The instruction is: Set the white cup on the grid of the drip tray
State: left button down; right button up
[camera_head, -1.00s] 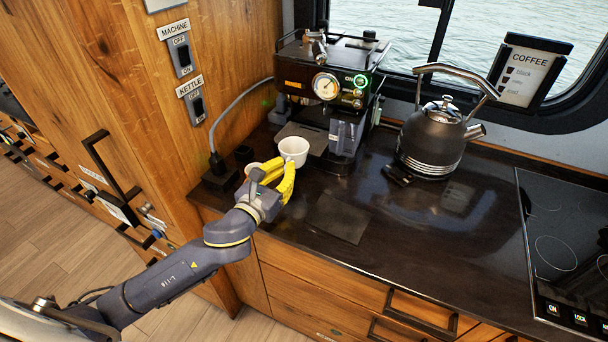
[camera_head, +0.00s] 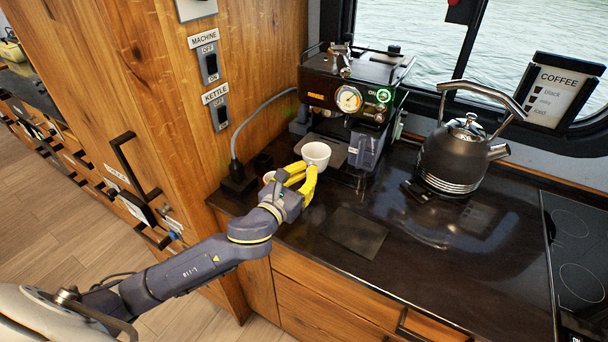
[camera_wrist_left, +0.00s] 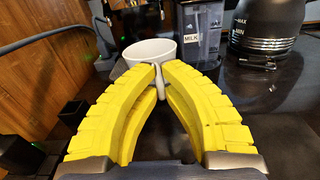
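The white cup (camera_head: 316,153) is upright in front of the coffee machine, held by my left gripper (camera_head: 304,170). In the left wrist view the yellow fingers (camera_wrist_left: 157,74) close on the handle of the cup (camera_wrist_left: 150,50). The grey drip tray (camera_head: 338,155) shows behind and beside the cup at the foot of the machine. The cup overlaps it in the head view; I cannot tell whether they touch. My right gripper is not in view.
The coffee machine (camera_head: 350,90) stands behind the cup. A milk container (camera_wrist_left: 200,32) is at its right front. The kettle (camera_head: 458,155) stands right. A dark mat (camera_head: 354,232) lies on clear counter in front.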

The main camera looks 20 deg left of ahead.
aim_at(325, 154)
pick_arm(q)
jog(key=shift+w+d+f, duration=0.1)
jog(key=shift+w+d, duration=0.05)
jog(key=shift+w, duration=0.8)
jog(key=shift+w+d+f, duration=0.1)
jog(key=shift+w+d, duration=0.05)
jog(key=shift+w, duration=0.85)
jog(key=shift+w+d+f, duration=0.1)
jog(key=shift+w+d, duration=0.05)
jog(key=shift+w, duration=0.8)
jog(key=shift+w+d+f, duration=0.1)
jog(key=shift+w+d, duration=0.1)
jog(key=shift+w, duration=0.95)
jog(key=shift+w+d, duration=0.2)
jog(key=shift+w, duration=1)
jog(key=shift+w+d+f, duration=0.1)
jog(key=shift+w+d, duration=0.1)
jog(key=shift+w, duration=0.95)
jog(key=shift+w, duration=0.1)
jog(key=shift+f, duration=0.3)
jog(key=c, duration=1.5)
grip_release()
